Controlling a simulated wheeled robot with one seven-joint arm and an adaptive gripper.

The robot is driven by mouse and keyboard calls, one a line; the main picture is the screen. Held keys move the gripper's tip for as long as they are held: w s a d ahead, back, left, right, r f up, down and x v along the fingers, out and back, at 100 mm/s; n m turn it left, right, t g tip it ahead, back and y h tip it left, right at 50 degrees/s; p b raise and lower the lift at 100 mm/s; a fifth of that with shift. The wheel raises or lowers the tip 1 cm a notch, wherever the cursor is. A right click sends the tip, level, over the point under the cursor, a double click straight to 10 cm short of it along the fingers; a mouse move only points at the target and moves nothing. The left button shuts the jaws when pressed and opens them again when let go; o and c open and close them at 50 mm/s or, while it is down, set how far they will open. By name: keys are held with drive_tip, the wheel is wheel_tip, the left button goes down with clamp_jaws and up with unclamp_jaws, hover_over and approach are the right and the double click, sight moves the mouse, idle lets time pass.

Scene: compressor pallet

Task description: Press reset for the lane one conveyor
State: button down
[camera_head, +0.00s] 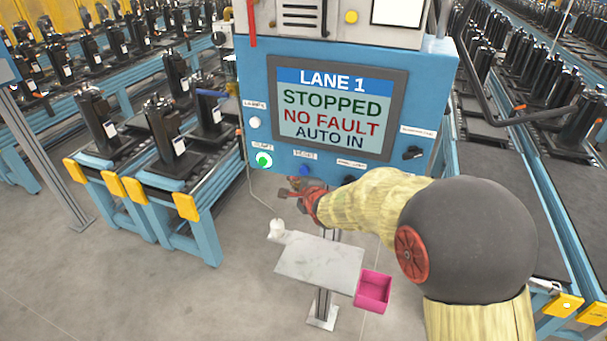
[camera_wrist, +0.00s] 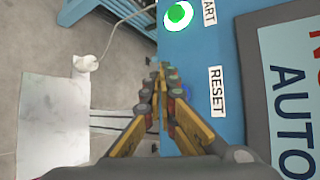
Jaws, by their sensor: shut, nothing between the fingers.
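The blue control panel (camera_head: 262,80) carries a screen (camera_head: 340,115) reading LANE 1, STOPPED, NO FAULT, AUTO IN. Below the screen, a blue button (camera_head: 305,169) sits under a small label (camera_head: 305,155). The wrist view shows the RESET label (camera_wrist: 217,92) and the blue button (camera_wrist: 187,92) beside it, partly hidden by a finger. My gripper (camera_head: 287,188) is shut and empty, just below the blue button in the head view. In the wrist view the fingertips (camera_wrist: 162,72) lie at the panel's edge; I cannot tell whether they touch it.
A lit green START button (camera_head: 264,159) is left of the blue one. A white button (camera_head: 254,122) and black knob (camera_head: 412,153) flank the screen. Below are a pale shelf (camera_head: 320,262), a white object (camera_head: 276,229) and a pink bin (camera_head: 373,290). Conveyors stand on both sides.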

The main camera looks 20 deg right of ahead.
drive_tip(key=shift+s+a+b, duration=0.45)
drive_tip(key=shift+s+a, duration=0.3)
drive_tip(key=shift+s, duration=0.35)
